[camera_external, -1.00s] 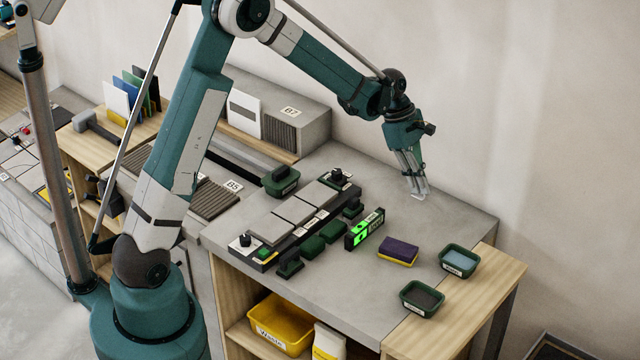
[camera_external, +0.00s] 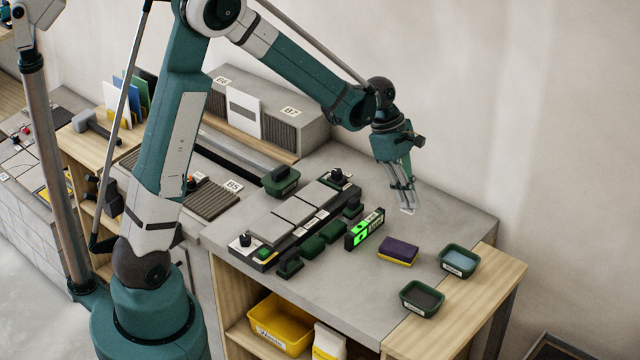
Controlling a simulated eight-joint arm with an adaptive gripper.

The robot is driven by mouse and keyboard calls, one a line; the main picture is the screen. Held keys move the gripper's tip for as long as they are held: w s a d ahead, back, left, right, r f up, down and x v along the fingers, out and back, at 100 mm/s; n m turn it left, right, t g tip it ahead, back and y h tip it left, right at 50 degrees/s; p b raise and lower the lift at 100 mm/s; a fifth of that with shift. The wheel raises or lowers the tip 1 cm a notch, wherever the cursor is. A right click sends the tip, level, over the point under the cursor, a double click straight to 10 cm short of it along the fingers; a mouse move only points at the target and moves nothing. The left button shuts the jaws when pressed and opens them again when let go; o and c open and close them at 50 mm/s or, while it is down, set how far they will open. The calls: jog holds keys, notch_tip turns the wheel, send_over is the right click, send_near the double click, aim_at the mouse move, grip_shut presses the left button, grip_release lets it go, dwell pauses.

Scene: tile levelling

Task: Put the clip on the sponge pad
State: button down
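The sponge pad (camera_external: 398,251) lies on the grey bench top, dark purple above and yellow below, with nothing on it. My gripper (camera_external: 405,200) points down above the bench, behind the sponge pad in the picture. A small pale piece, which I take to be the clip (camera_external: 408,210), shows at the fingertips, and the fingers look closed on it. It is small, so its shape and its exact height above the bench are hard to tell.
A green-lit level (camera_external: 365,229) stands left of the sponge pad. Two green trays, one with blue (camera_external: 458,261) and one with dark contents (camera_external: 422,298), sit to the right. A row of grey tiles (camera_external: 295,211) and several green blocks lie left. The back right bench is clear.

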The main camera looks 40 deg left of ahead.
jog(key=shift+s+d+r, duration=0.15)
jog(key=shift+s, duration=0.5)
jog(key=shift+s+d+r, duration=0.1)
jog(key=shift+s+d, duration=0.05)
jog(key=shift+s, duration=0.55)
jog(key=shift+s+d+r, duration=0.15)
jog(key=shift+s, duration=0.5)
jog(key=shift+f, duration=0.15)
send_over(406, 248)
jog(key=a, duration=0.2)
jog(key=shift+s+d+f, duration=0.1)
jog(key=shift+f, duration=2.7)
jog(key=shift+f, duration=2.1)
jog(key=c, duration=3.1)
grip_release()
jog(key=shift+f+b, duration=0.15)
jog(key=shift+b, duration=0.15)
jog(key=shift+c, duration=0.2)
jog(key=o, duration=0.5)
jog(key=shift+c, duration=0.2)
